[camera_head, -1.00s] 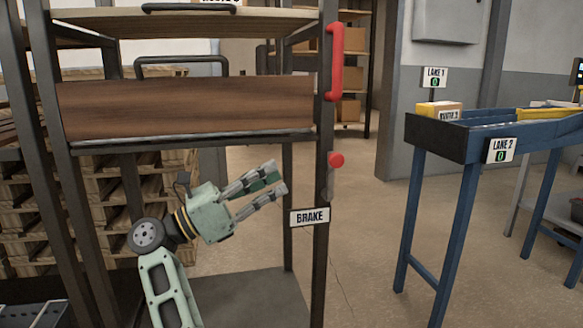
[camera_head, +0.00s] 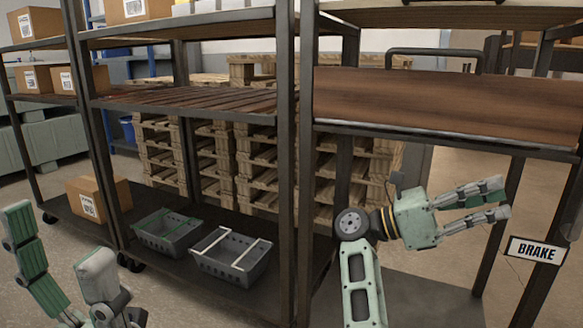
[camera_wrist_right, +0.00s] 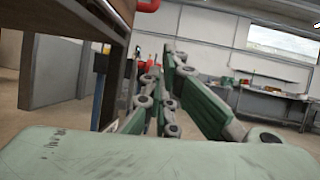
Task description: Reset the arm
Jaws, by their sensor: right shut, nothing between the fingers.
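My right arm's gripper (camera_head: 508,199) is pale green with grey finger pads. In the head view it points right, in front of the cart's lower opening and left of the BRAKE sign (camera_head: 537,250). Its two fingers are shut with nothing held. Its green fingers (camera_wrist_right: 200,100) also show in the right wrist view. My left gripper (camera_head: 58,235) is at the lower left of the head view. Its two green fingers stand wide apart, with nothing seen between them, and its base is cut off by the frame edge.
A dark-framed cart with a wooden panel (camera_head: 440,100) stands behind my right arm. A rack to the left holds a green-rimmed grey bin (camera_head: 167,233), a grey crate (camera_head: 232,266) and a cardboard box (camera_head: 88,205). Stacked pallets (camera_head: 262,165) stand behind.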

